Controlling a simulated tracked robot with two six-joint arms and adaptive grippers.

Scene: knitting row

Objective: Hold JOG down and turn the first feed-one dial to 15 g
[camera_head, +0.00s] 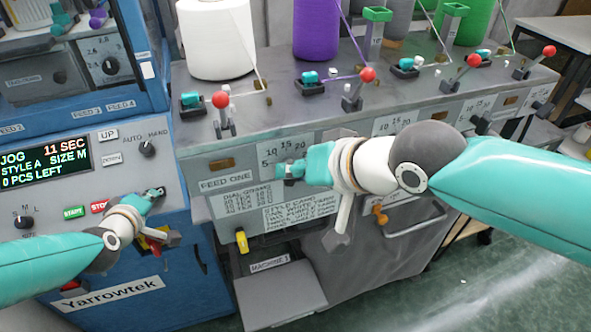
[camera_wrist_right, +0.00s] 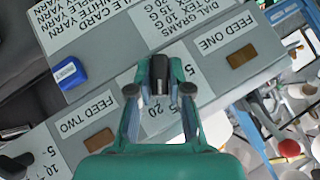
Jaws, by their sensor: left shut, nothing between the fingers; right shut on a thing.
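My right gripper (camera_head: 288,172) is shut on the feed-one dial, below its 5-10-15-20 scale (camera_head: 290,146). In the right wrist view its fingers (camera_wrist_right: 160,92) clasp the dial's black knob (camera_wrist_right: 159,76). The fingers cover part of the scale, and I cannot read the dial's setting. My left gripper (camera_head: 155,194) is shut and empty, low at the right side of the control panel (camera_head: 118,178). I cannot see the JOG button; whether the fingertips press on it cannot be told. The display (camera_head: 45,167) reads JOG 11 SEC, STYLE A, SIZE M, 0 PCS LEFT.
START (camera_head: 74,212) and STOP (camera_head: 99,206) buttons lie left of my left gripper. Red-knobbed levers (camera_head: 221,100) and yarn cones (camera_head: 215,40) stand along the top. A yellow catch (camera_head: 241,240) sits below the dial. The feed-two label (camera_wrist_right: 95,108) shows beside my right gripper.

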